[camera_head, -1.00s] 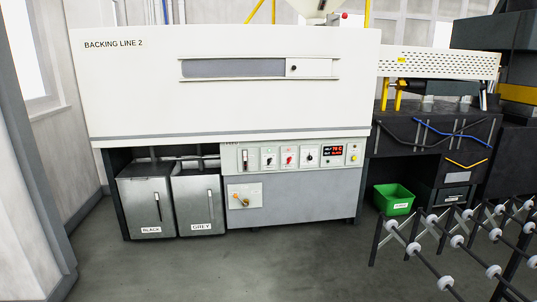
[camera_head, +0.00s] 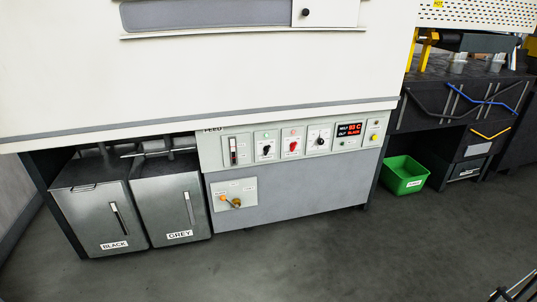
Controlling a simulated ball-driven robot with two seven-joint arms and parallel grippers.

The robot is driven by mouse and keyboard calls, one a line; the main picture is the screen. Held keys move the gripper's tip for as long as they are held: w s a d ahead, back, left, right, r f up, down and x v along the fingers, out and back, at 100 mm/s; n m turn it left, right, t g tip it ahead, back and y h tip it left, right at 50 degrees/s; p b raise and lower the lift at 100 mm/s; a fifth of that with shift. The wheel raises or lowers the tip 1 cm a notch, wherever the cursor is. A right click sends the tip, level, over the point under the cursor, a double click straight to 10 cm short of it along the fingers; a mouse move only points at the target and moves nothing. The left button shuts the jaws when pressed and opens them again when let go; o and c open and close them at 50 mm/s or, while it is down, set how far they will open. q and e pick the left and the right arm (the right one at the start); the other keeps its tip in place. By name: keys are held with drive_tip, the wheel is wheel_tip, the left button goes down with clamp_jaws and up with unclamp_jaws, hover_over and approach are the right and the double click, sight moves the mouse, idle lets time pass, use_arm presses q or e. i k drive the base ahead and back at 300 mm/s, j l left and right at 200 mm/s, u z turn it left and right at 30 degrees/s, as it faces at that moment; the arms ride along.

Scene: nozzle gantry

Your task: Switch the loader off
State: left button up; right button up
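The white machine (camera_head: 250,70) carries a control panel (camera_head: 210,150) marked FEED at its left end. A lit display (camera_head: 349,130) shows red figures, about 83 C, and a yellow button (camera_head: 375,138) is at the right. The small labels are too small to read, so I cannot tell which switch is the loader's. Neither gripper is in view.
Metal bins labelled BLACK (camera_head: 88,217) and GREY (camera_head: 170,200) stand below left. A plate with an orange handle (camera_head: 235,203) is under the panel. A green crate (camera_head: 404,176) sits on the floor to the right. The floor in front (camera_head: 320,255) is clear.

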sight(266, 149)
drive_tip(key=i+u, duration=0.1)
drive_tip(key=i, duration=0.75)
drive_tip(key=i+l+u, duration=0.3)
drive_tip(key=i+l, duration=0.6)
drive_tip(key=i, duration=0.1)
